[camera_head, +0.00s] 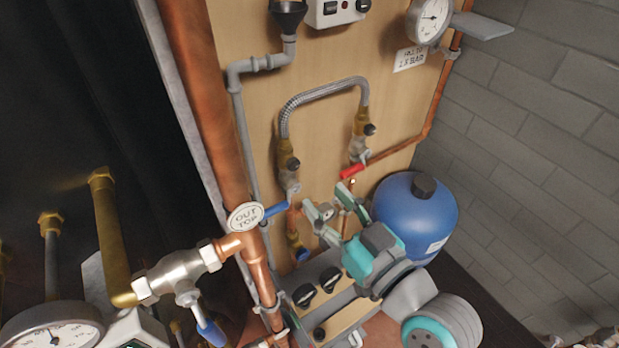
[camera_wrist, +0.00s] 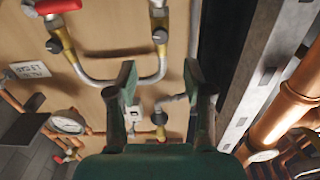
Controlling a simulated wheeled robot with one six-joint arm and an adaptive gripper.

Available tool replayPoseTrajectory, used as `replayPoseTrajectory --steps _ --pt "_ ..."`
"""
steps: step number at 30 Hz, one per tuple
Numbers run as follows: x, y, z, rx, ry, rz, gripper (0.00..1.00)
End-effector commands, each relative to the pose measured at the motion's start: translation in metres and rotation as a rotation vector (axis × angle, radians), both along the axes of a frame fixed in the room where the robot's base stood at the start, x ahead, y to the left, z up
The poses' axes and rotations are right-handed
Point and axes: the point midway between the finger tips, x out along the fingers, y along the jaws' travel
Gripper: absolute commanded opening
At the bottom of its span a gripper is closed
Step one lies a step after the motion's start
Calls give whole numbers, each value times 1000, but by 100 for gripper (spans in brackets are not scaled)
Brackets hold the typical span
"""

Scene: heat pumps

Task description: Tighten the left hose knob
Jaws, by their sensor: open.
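A braided silver hose (camera_head: 322,90) arches between two brass fittings on the wooden board. The left hose knob (camera_head: 293,163) is small and black, on the left fitting. The right hose knob (camera_head: 370,129) is similar, on the right fitting. My gripper (camera_head: 329,202) is open and empty, below and to the right of the left knob. In the wrist view, which looks upside down, the left knob (camera_wrist: 160,37) appears beyond and between my spread fingers (camera_wrist: 160,82), with no visible contact. The hose (camera_wrist: 110,82) curves behind the left finger there.
A blue-handled valve (camera_head: 276,209) and a red-handled valve (camera_head: 352,171) sit below the fittings. A blue tank (camera_head: 412,216) stands right of my arm. A thick copper pipe (camera_head: 222,110) runs along the board's left edge. Gauges, a funnel and a control box surround the board.

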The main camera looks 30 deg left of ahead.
Motion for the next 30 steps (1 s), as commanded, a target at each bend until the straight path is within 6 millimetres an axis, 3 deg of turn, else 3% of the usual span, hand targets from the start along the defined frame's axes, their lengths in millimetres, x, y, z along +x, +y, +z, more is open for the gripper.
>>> replayPoseTrajectory --steps 9,15,28,30 --pt "21 53 0 0 -1 3 51" --pt "30 74 0 0 0 2 51" --pt "33 81 0 1 0 0 51" --pt "33 81 0 1 0 0 34"
